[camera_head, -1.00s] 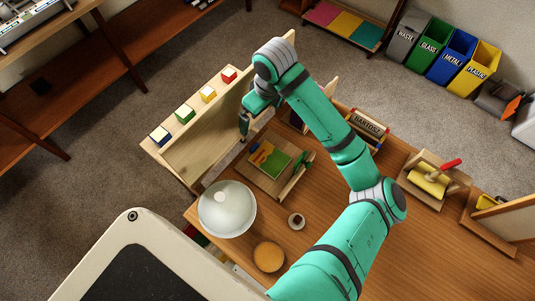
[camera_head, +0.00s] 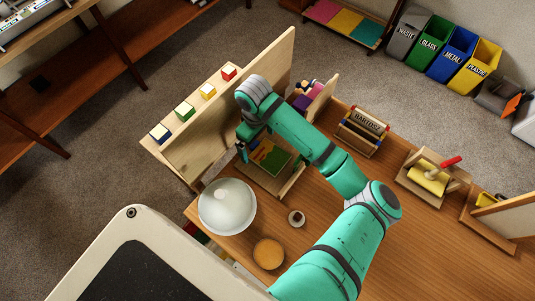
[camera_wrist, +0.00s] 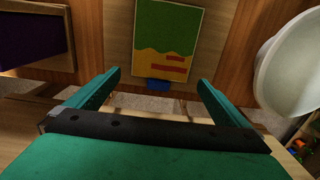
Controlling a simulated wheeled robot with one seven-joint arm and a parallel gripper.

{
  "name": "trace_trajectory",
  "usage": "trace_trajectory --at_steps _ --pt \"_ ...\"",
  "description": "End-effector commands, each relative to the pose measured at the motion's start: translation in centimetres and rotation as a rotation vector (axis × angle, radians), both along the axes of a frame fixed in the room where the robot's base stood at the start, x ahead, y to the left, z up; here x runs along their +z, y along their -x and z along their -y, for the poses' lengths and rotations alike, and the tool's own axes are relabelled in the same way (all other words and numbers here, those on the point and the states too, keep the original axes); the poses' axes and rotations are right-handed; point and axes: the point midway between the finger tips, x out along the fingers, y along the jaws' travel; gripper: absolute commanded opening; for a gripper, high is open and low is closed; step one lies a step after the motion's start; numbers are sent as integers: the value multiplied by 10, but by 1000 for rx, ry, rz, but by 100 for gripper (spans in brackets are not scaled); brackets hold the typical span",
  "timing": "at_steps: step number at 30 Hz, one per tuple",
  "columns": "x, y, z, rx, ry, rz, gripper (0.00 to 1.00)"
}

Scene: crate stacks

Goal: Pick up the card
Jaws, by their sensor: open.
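The card, with green, yellow and red areas, lies on a wooden holder on the table; in the wrist view the card (camera_wrist: 168,28) is at the top centre, with a small blue piece (camera_wrist: 159,85) at its near edge. In the head view the card (camera_head: 277,160) is partly hidden by my arm. My gripper (camera_wrist: 158,79) is open, its two fingers spread to either side of the card's near end. Nothing is between them except the blue piece's area in line of sight. In the head view my gripper (camera_head: 243,152) is at the card's left end.
A white bowl (camera_head: 227,207) stands close by at the table's left corner. A tall wooden panel (camera_head: 200,150) rises just behind my gripper, with coloured blocks on a ledge beyond. A small cup (camera_head: 297,219) and an orange round dish (camera_head: 269,254) stand nearer.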

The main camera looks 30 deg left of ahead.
Motion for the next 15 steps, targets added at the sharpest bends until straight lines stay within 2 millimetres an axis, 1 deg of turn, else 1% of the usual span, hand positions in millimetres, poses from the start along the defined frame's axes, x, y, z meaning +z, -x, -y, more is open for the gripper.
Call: trace_trajectory --at_steps 1,4,12,14,15 --pt "-6 0 1 -2 2 -1 100" --pt "-14 0 0 0 0 -2 100" --pt "-16 0 0 0 -1 -1 100" --pt "-16 0 0 0 -1 -1 86" --pt "-16 0 0 0 -1 -1 76"
